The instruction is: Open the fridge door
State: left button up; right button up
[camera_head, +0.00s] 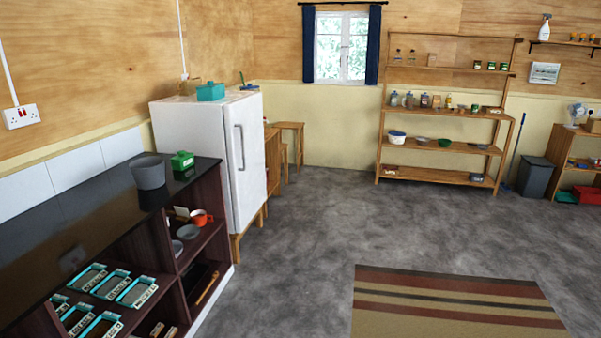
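A white fridge (195,143) stands on wooden legs against the left wall, beyond the dark counter. Its door (246,162) faces right and looks shut. A vertical grey handle (241,148) runs along the upper part of the door, toward its near side. A teal box (211,91) and other small items sit on top of the fridge. Neither of my grippers shows in the head view.
A dark counter (95,215) with open shelves runs along the left, bearing a grey bucket (148,171) and a green box (183,160). Grey floor (310,230) right of the fridge is clear. A striped rug (450,300) lies front right. A wooden shelf unit (440,175) stands at the back.

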aim_at(244, 115)
jog(key=i, duration=3.4)
jog(key=i+u, duration=0.15)
jog(key=i, duration=0.3)
jog(key=i+l+u, duration=0.1)
jog(key=i, duration=0.3)
jog(key=i+l+u, duration=0.15)
jog(key=i, duration=0.3)
